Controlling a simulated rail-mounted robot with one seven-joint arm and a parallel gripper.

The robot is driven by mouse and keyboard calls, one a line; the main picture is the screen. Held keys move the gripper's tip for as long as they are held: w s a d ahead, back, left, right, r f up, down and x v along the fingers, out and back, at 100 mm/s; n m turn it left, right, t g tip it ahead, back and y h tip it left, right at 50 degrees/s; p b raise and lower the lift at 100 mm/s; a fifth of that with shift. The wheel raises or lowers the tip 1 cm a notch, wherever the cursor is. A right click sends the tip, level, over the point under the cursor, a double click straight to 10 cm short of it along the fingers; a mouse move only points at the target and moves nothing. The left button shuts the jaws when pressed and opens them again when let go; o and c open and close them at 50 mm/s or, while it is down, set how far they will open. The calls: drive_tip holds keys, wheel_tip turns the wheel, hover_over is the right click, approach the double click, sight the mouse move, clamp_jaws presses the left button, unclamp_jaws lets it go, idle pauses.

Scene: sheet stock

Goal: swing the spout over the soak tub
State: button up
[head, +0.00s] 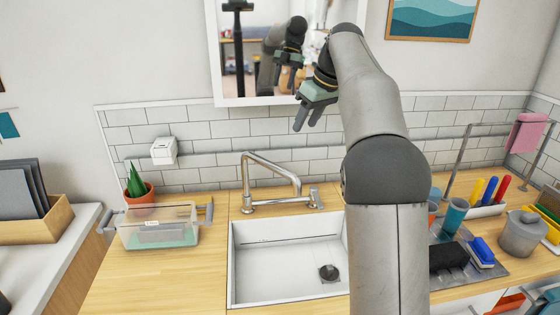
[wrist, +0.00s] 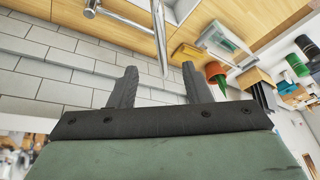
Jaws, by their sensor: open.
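The metal spout (head: 273,171) rises from the tap base behind the white sink and angles right, its downturned end over the back of the sink. The clear tub (head: 160,237), with a label and greenish liquid, stands on the counter left of the sink; I take it as the soak tub. It also shows in the wrist view (wrist: 226,44). My gripper (head: 308,122) is open and empty, above and right of the spout, in front of the wall. In the wrist view my gripper (wrist: 158,78) shows both fingers apart, with the spout (wrist: 161,42) beyond them.
A potted plant (head: 138,188) stands behind the tub. A mirror cabinet (head: 226,75) hangs behind my gripper. The sink (head: 275,260) is empty. Cups, pens and a grey pot (head: 522,236) crowd the right counter. My arm hides part of the sink's right side.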

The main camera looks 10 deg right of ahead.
sight(282, 168)
drive_tip(key=p+x, duration=0.1)
drive_tip(key=x, duration=1.6)
drive_tip(key=shift+w+f, duration=0.15)
clamp_jaws()
drive_tip(key=shift+a, duration=0.1)
